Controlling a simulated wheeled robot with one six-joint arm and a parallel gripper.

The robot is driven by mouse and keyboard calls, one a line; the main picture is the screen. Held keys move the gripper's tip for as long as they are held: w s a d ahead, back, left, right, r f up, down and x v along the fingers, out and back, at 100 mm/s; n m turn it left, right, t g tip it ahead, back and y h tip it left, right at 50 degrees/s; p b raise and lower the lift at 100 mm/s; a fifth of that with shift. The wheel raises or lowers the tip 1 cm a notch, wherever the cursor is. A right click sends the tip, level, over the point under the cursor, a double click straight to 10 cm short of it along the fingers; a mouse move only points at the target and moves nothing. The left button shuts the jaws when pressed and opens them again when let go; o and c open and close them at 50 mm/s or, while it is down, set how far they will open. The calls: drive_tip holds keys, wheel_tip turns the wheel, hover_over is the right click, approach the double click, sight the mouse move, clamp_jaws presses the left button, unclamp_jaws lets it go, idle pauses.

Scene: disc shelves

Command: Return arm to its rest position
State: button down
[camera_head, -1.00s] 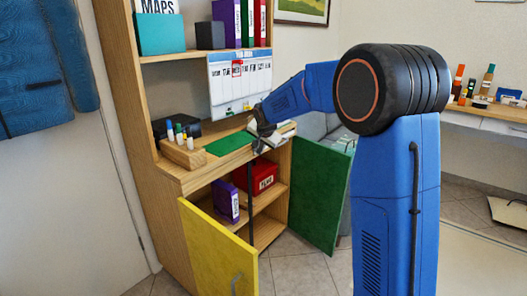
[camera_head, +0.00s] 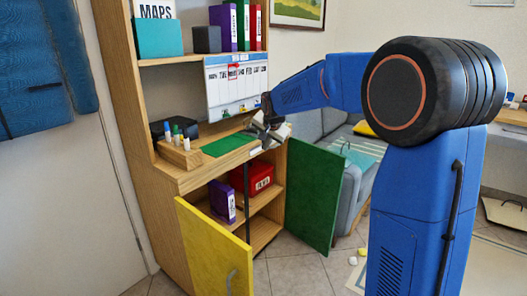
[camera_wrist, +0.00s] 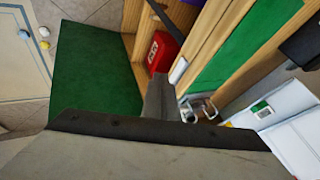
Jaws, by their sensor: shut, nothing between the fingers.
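My gripper (camera_head: 268,132) is shut and empty in the head view. It is in front of the shelf unit's right side, near the countertop edge and just below the hanging calendar (camera_head: 236,82). My blue arm reaches in from the right, raised and stretched toward the shelf unit. In the wrist view my gripper (camera_wrist: 160,100) points toward the cabinet, with a red box (camera_wrist: 162,52) and the green door (camera_wrist: 95,70) beyond it. I cannot tell exactly how far it is from the countertop.
The shelf unit's yellow door (camera_head: 215,248) and green door (camera_head: 314,195) stand open. Inside are a purple binder (camera_head: 222,201) and a red box (camera_head: 260,178). A wooden pen holder (camera_head: 181,155) and green mat (camera_head: 229,144) lie on the countertop. A grey sofa (camera_head: 347,195) stands behind the green door.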

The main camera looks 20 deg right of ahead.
drive_tip(key=s+d+r+n+g, duration=0.15)
drive_tip(key=s+n, duration=0.35)
drive_tip(key=s, duration=2.4)
drive_tip(key=s+f+n, duration=0.2)
drive_tip(key=s+f, duration=0.2)
drive_tip(key=s, duration=0.7)
drive_tip(key=s+d+f+n+g, duration=0.1)
drive_tip(key=s+f, duration=0.3)
drive_tip(key=s, duration=0.7)
drive_tip(key=shift+s+f+n, duration=0.15)
drive_tip(key=shift+f+n, duration=0.15)
drive_tip(key=shift+n, duration=0.4)
